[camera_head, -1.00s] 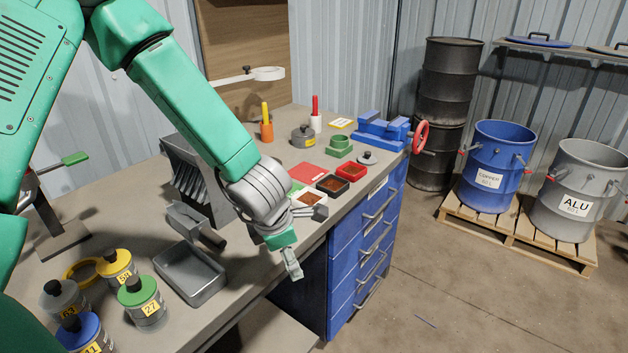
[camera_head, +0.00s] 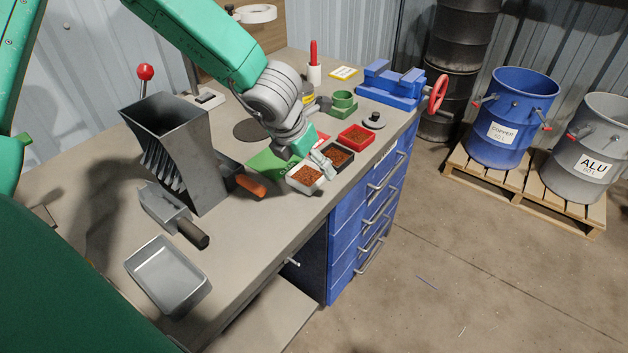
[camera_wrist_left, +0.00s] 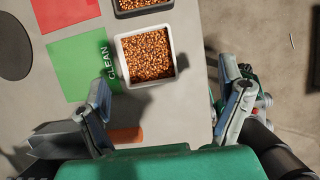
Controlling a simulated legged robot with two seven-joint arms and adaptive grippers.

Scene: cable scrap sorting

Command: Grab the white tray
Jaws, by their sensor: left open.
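The white tray (camera_head: 311,189) is a small square tray full of copper-coloured granules, near the front edge of the workbench. In the left wrist view the white tray (camera_wrist_left: 151,84) lies ahead of the fingers, partly on the edge of a green mat marked CLEAN. My left gripper (camera_head: 316,160) is just above the white tray and hides part of its far side. In the left wrist view the left gripper (camera_wrist_left: 166,103) is open, with one finger on each side of the tray and nothing between them. Contact cannot be told. My right gripper is not in view.
A black tray (camera_head: 347,168) and a red tray (camera_head: 367,142) stand close behind the white one. The green mat (camera_head: 264,164) lies to its left, with an orange-handled tool (camera_head: 252,187) nearby. An empty metal pan (camera_head: 143,262) lies at the front left.

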